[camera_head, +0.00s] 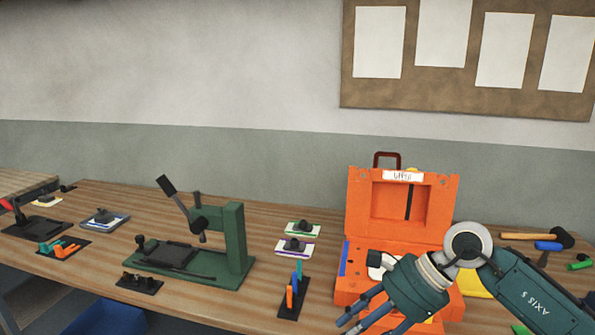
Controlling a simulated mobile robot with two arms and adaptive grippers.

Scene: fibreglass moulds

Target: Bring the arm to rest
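My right arm comes in from the lower right, a dark green link marked "AXIS 5" leading to a round grey joint. Its gripper (368,322) points down and to the left, in front of the open orange case (403,207). The gripper's fingers are spread apart with nothing visible between them, though the lowest part is cut off by the frame's bottom edge. The gripper and wrist hide part of the case's lower half. My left arm and gripper are not in view.
The wooden table (225,305) holds a green lever press (232,240), a black rack with coloured pegs (294,297), and small cards with black tools (295,246). A hammer (535,237) lies right of the case. Bare wood shows between press and rack.

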